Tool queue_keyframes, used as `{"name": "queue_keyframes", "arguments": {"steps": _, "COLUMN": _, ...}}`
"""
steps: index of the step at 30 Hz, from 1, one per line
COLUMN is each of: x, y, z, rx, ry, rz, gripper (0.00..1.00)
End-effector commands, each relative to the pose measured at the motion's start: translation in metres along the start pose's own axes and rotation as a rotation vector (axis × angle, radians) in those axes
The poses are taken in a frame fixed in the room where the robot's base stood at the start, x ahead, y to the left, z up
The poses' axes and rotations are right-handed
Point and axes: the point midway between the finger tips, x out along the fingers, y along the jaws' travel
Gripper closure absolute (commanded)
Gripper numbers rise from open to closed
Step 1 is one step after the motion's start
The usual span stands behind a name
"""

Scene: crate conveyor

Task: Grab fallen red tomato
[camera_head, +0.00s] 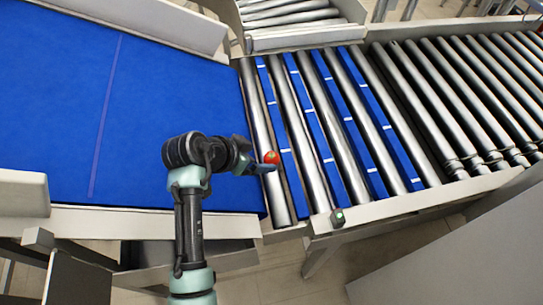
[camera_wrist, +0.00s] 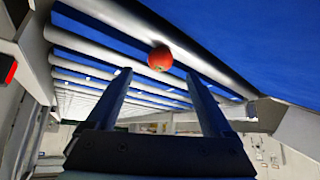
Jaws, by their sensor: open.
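A small red tomato (camera_head: 271,157) lies on the conveyor near the first rollers, just past the edge of the blue belt, in the head view. In the wrist view the tomato (camera_wrist: 160,58) sits against a metal roller, beyond the fingertips and between their lines. My gripper (camera_head: 266,170) is at the tomato's near side in the head view. In the wrist view my gripper (camera_wrist: 158,75) is open, its two dark fingers apart with nothing between them. I cannot tell from the head view whether a finger touches the tomato.
The wide blue belt (camera_head: 150,100) to the left is empty. Metal rollers (camera_head: 310,130) with blue strips between them run to the right. A pale side rail (camera_head: 420,205) with a small green-lit box (camera_head: 338,217) borders the near side. Another roller section (camera_head: 295,20) joins at the back.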

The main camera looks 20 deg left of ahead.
Motion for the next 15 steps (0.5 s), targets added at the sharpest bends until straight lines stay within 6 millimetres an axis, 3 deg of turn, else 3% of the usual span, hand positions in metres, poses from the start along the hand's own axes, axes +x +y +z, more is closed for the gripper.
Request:
{"name": "queue_keyframes", "arguments": {"steps": 8, "x": 0.018, "y": 0.001, "z": -0.001, "rx": 0.001, "ry": -0.001, "rz": 0.000, "gripper": 0.14}}
{"name": "queue_keyframes", "arguments": {"steps": 15, "x": 0.049, "y": 0.001, "z": -0.001, "rx": 0.002, "ry": -0.002, "rz": 0.000, "gripper": 0.14}}
